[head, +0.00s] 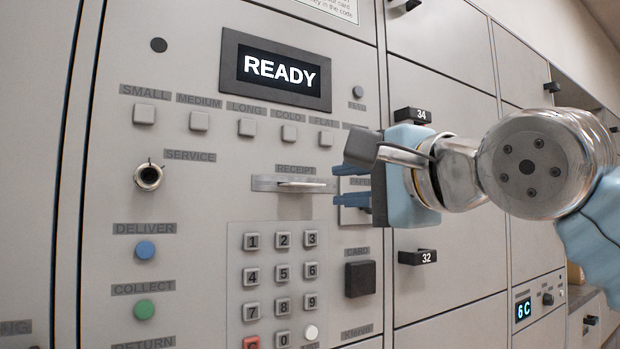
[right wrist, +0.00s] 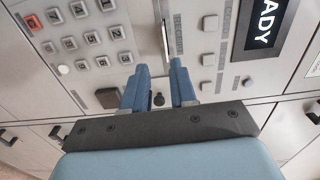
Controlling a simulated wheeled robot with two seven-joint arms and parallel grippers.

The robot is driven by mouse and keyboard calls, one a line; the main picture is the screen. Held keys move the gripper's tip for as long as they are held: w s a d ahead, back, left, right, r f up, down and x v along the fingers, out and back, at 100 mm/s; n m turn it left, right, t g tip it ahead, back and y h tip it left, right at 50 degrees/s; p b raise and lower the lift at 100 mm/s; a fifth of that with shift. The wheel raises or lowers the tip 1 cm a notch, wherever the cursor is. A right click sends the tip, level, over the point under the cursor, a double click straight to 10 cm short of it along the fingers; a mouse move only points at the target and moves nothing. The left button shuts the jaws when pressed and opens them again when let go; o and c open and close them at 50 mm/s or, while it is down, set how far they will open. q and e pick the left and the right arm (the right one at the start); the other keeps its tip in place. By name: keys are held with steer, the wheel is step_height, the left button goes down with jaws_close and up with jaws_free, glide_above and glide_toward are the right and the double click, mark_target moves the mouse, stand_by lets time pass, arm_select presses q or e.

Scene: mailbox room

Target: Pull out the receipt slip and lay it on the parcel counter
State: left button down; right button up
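The receipt slip (head: 302,184) is a thin pale strip sticking out of the receipt slot (head: 264,183) on the grey locker panel. In the right wrist view the slip (right wrist: 165,42) shows as a narrow white edge beyond the fingertips. My right gripper (head: 336,185) is open, its blue fingers pointing left toward the slip from its right side, with a gap between. In the right wrist view the open gripper (right wrist: 160,66) has nothing between its fingers. My left gripper is not in view. I cannot clearly make out the parcel counter.
A READY screen (head: 276,69) sits above a row of square buttons. A keypad (head: 281,290) is below the slot, and a dark card reader (head: 360,279) is to its right. Locker handles (head: 417,257) stick out at right. A ledge (head: 580,294) shows at the far right.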

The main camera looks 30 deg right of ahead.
mark_target(309, 184)
steer(key=shift+w+a+r+p, duration=0.1)
steer(key=shift+w+p, duration=0.2)
steer(key=shift+w, duration=1.55)
steer(key=shift+w+a+r+p, duration=0.15)
steer(key=shift+w+p, duration=0.15)
steer(key=shift+w, duration=1.5)
steer(key=shift+w+a+r+p, duration=0.1)
steer(key=shift+w+p, duration=0.2)
steer(key=shift+w, duration=1.55)
steer(key=shift+c, duration=0.4)
jaws_close()
steer(key=shift+s+d+b, duration=0.1)
steer(key=shift+s+b, duration=0.25)
steer(key=shift+s, duration=1)
steer(key=s, duration=0.6)
steer(key=shift+s+d+b, duration=0.15)
steer(key=shift+d+b, duration=0.1)
steer(key=shift+b, duration=0.2)
